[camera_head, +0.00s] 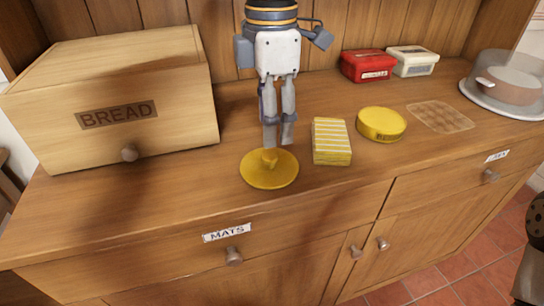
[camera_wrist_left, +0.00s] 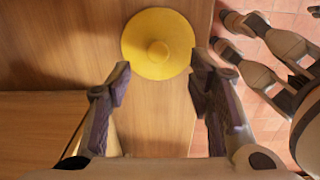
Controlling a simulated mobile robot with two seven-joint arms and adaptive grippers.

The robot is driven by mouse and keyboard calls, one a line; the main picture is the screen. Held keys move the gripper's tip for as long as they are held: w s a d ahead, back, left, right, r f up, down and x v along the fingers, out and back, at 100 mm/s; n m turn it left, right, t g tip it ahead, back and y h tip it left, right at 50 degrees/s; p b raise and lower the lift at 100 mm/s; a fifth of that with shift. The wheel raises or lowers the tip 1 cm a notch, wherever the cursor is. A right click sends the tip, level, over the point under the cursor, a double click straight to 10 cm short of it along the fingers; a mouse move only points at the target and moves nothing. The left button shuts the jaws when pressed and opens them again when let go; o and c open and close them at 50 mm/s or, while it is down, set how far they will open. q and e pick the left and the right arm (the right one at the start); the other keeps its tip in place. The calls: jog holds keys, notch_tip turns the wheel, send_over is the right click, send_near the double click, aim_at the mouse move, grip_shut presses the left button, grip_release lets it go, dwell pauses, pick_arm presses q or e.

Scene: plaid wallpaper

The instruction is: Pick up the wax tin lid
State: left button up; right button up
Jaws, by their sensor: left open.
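The wax tin lid (camera_head: 262,176) is a flat yellow disc with a small central knob, lying knob up on the wooden counter near its front edge. It also shows in the left wrist view (camera_wrist_left: 140,38). My left gripper (camera_head: 278,145) points down just above the lid, its fingertips close to the knob. In the left wrist view my left gripper (camera_wrist_left: 160,75) is open and empty, its fingers apart. Whether a finger touches the lid I cannot tell. My right gripper (camera_wrist_left: 224,33) shows at the upper right of the wrist view, fingers apart, over the floor.
A yellow striped block (camera_head: 331,142) stands close right of the lid, then a round yellow tin (camera_head: 381,124) and a waffle-patterned mat (camera_head: 440,117). A wooden bread box (camera_head: 170,118) is at left. Red (camera_head: 367,66) and white (camera_head: 413,61) tubs stand behind.

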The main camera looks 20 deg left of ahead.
aim_at(269, 155)
pick_arm(q)
jog(key=f, duration=0.7)
jog(key=shift+a+f, duration=0.15)
jog(key=shift+a, duration=0.05)
grip_shut()
